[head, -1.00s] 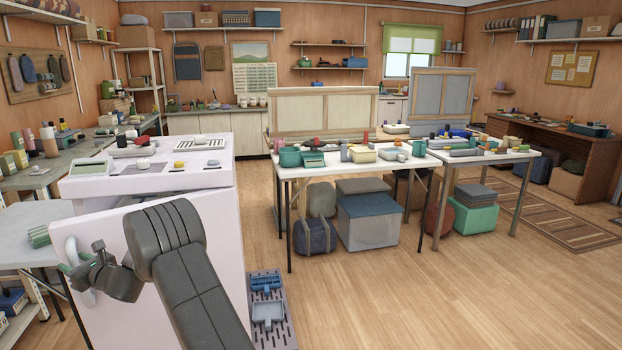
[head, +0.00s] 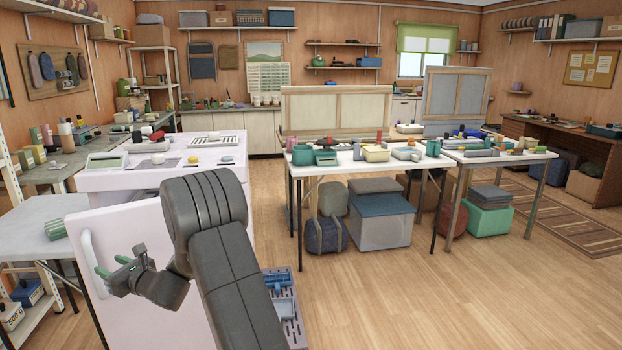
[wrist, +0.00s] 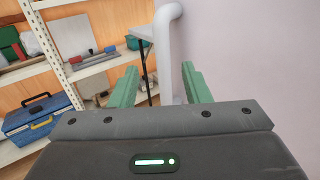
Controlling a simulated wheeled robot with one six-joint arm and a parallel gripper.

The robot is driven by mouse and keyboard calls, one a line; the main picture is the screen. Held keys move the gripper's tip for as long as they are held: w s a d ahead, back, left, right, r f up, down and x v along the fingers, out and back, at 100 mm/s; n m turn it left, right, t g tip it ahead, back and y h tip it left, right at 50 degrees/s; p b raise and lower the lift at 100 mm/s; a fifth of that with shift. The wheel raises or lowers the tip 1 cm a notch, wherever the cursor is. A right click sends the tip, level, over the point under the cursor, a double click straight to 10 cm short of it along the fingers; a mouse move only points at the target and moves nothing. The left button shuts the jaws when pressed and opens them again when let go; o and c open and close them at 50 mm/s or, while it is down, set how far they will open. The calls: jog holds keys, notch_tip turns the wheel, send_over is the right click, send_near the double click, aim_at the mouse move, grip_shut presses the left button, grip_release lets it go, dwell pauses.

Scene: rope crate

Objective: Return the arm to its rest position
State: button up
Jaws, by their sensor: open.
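My arm reaches forward from the bottom of the head view, bent at a thick dark joint. My gripper (head: 111,265) has green fingers and hangs in front of the white cabinet (head: 160,225), near its pale handle (head: 91,262). In the wrist view my gripper (wrist: 160,86) shows its two fingers spread apart with nothing held. The handle (wrist: 167,45) shows there beyond and between the fingers. I cannot tell exactly how far the fingertips are from it.
A grey side table (head: 40,215) with a green ribbed item (head: 55,229) stands left of the cabinet. A shelf with a blue toolbox (wrist: 38,118) is at left. A cluttered worktable (head: 340,168) stands at right.

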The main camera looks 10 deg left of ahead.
aim_at(88, 256)
jog(key=p+x, duration=0.1)
jog(key=x, duration=1)
jog(key=shift+w+a+r, duration=0.1)
jog(key=shift+w+a, duration=0.05)
jog(key=shift+s+d+p, duration=0.3)
jog(key=shift+s+d, duration=0.15)
jog(key=shift+d, duration=0.15)
jog(key=shift+g, duration=0.3)
